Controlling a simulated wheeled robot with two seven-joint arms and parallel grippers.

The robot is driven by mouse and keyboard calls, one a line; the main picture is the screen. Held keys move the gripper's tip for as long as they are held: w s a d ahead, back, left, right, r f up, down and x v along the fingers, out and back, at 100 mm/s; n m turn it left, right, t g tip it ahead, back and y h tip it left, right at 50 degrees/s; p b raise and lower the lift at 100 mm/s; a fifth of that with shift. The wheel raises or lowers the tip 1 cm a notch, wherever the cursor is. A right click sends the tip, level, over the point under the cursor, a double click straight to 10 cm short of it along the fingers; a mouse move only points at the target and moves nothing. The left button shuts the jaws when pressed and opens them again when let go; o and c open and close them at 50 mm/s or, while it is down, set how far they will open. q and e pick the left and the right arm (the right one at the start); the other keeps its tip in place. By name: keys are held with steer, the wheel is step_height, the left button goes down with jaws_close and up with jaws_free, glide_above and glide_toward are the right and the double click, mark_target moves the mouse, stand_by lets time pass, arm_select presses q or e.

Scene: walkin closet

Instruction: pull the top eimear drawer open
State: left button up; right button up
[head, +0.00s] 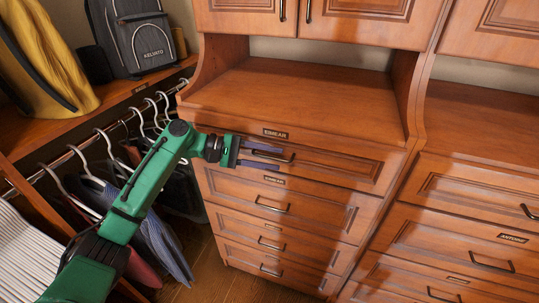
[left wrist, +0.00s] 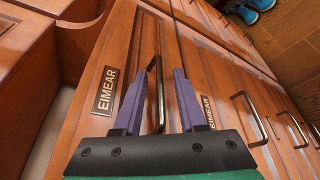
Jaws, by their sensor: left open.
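The top drawer (head: 345,168) is a wide wooden front with a raised panel, under the counter of the middle cabinet. An EIMEAR plate (head: 275,133) is above its panel and shows large in the left wrist view (left wrist: 106,91). The drawer looks shut. Its dark bar handle (left wrist: 157,85) stands between the two purple fingers of my open left gripper (head: 281,159). In the head view the fingers partly hide the handle. My right gripper is out of view.
Several more drawers with bar handles (head: 272,204) lie below. A similar cabinet (head: 460,235) stands to the right. A hanger rail (head: 70,152) with clothes, and a shelf with a grey backpack (head: 145,40) and a yellow bag (head: 45,60), are at left. Wooden floor (head: 205,275) shows below.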

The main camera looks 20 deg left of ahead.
arm_select(q)
steer(key=shift+a, duration=0.1)
jaws_close()
stand_by(1.2)
